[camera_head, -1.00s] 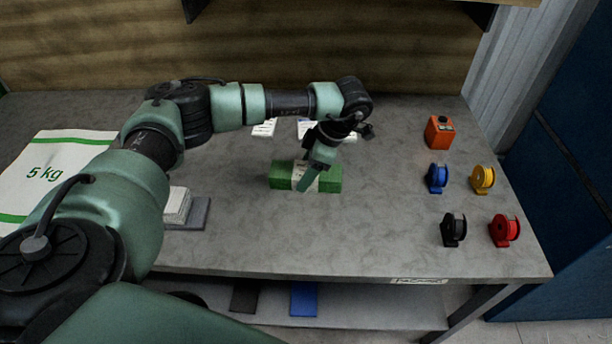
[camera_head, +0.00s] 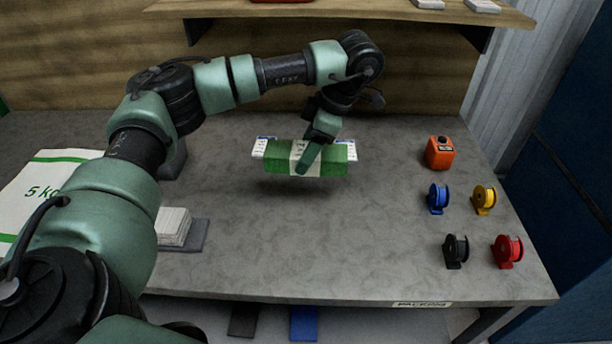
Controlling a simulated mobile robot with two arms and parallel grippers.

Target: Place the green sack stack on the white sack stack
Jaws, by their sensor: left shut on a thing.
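The green sack stack (camera_head: 275,160) is a green bundle with a pale band around its middle. My left gripper (camera_head: 308,158) is shut on it at the band and holds it above the table, with a shadow below it. The white sack stack (camera_head: 173,227) lies on a dark grey pad (camera_head: 190,243) at the left of the table, partly hidden by my left arm. My right gripper is not in view.
Small blue, yellow, black and red spools (camera_head: 507,249) and an orange device (camera_head: 439,152) stand at the right. White labelled items (camera_head: 345,146) lie behind the green stack. A large 5 kg sack (camera_head: 40,190) lies far left. The table's middle (camera_head: 320,230) is clear.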

